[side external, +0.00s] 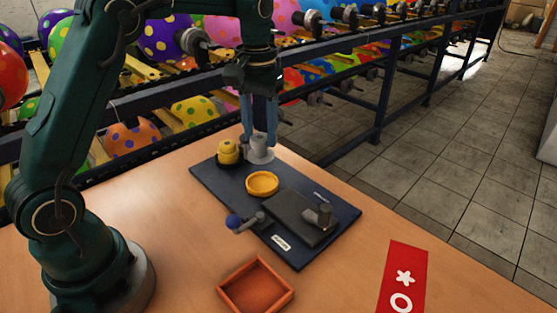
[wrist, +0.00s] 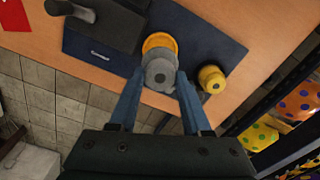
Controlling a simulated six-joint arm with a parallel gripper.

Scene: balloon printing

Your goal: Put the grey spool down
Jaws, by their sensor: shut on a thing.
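My gripper (side external: 259,138) points down, its two blue fingers closed around the grey spool (side external: 261,153). In the wrist view the grey spool (wrist: 159,76) sits between the fingertips. The spool is upright at the back corner of the dark blue mat (side external: 216,184), right of a yellow spool (side external: 228,151). Its wide lower rim appears very close to the mat; I cannot tell whether it touches. The yellow spool also shows in the wrist view (wrist: 211,79). A round yellow dish (side external: 262,183) lies on the mat in front of the grey spool.
A dark block with a grey post (side external: 305,217) and a blue-knobbed crank (side external: 236,221) occupy the front of the mat. An orange tray (side external: 255,287) and a red card (side external: 401,275) lie on the wooden table. A balloon rack (side external: 345,125) stands behind the table.

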